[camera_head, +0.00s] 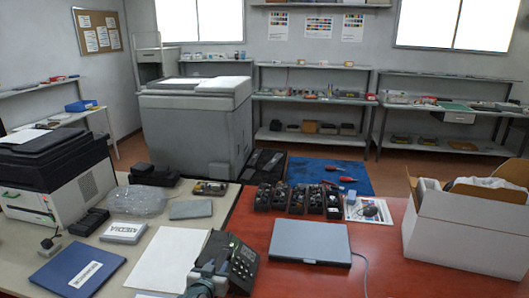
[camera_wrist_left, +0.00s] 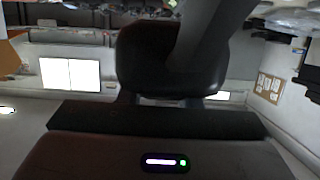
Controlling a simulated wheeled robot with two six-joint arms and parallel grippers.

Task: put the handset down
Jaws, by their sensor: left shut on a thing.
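A black desk phone (camera_head: 243,263) with a keypad and small display stands at the front edge of the head view, near the seam between the pale and red tabletops. My left gripper (camera_head: 207,278) is at its left side, shut on the dark handset (camera_head: 214,249). In the left wrist view the handset (camera_wrist_left: 165,62) is a large dark shape, with a bar running up from it. I cannot tell whether the handset touches its cradle. My right gripper is not in view.
A closed grey laptop (camera_head: 310,242) lies right of the phone, with several black cartridges (camera_head: 297,200) behind it. An open white box (camera_head: 465,236) stands at far right. White paper (camera_head: 168,257) and a blue folder (camera_head: 78,270) lie left.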

